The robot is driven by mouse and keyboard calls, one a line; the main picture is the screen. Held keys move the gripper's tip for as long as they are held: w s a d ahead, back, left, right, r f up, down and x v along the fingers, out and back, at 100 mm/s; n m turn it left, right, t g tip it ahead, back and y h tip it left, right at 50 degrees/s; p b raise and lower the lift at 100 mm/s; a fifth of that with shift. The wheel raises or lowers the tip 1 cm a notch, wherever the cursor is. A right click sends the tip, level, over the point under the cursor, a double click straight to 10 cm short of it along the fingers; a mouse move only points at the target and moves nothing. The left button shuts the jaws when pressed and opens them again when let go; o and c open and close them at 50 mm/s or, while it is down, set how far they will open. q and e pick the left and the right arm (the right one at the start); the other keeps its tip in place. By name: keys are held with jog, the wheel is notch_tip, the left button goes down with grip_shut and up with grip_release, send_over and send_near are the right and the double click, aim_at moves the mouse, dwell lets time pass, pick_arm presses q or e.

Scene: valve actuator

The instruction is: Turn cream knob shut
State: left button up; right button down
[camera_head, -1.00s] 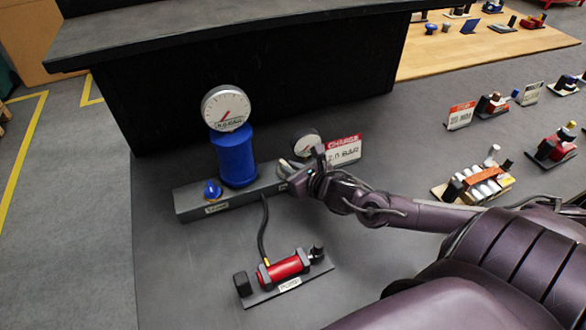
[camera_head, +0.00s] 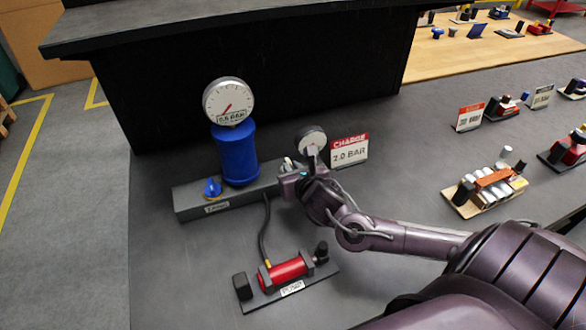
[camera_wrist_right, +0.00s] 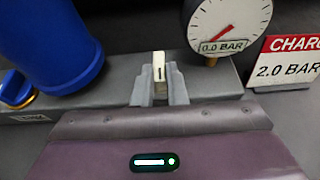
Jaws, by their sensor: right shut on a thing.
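The cream knob (camera_wrist_right: 159,68) is a small upright block with a dark mark on its face, on the grey manifold bar (camera_wrist_right: 108,110) in the right wrist view. My right gripper (camera_wrist_right: 160,92) is shut on the knob, one finger on each side. In the head view my right gripper (camera_head: 290,176) reaches the bar's right end and partly hides the knob. The small gauge (camera_head: 312,139) stands beside it and reads 0.0 BAR in the right wrist view (camera_wrist_right: 230,25). My left gripper is not in view.
A blue cylinder (camera_head: 237,153) with a large gauge (camera_head: 228,101) and a blue knob (camera_head: 212,187) are on the bar's left. A "CHARGE 2.0 BAR" sign (camera_head: 349,150) stands to the right. A red pump (camera_head: 285,270) sits in front, joined by a hose.

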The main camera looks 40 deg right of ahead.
jog(key=c, duration=1.7)
grip_release()
jog(key=shift+c, duration=0.2)
jog(key=shift+s, duration=0.1)
jog(key=b+v, duration=0.2)
jog(key=v, duration=0.5)
jog(key=shift+s, duration=0.25)
jog(key=shift+a, duration=0.15)
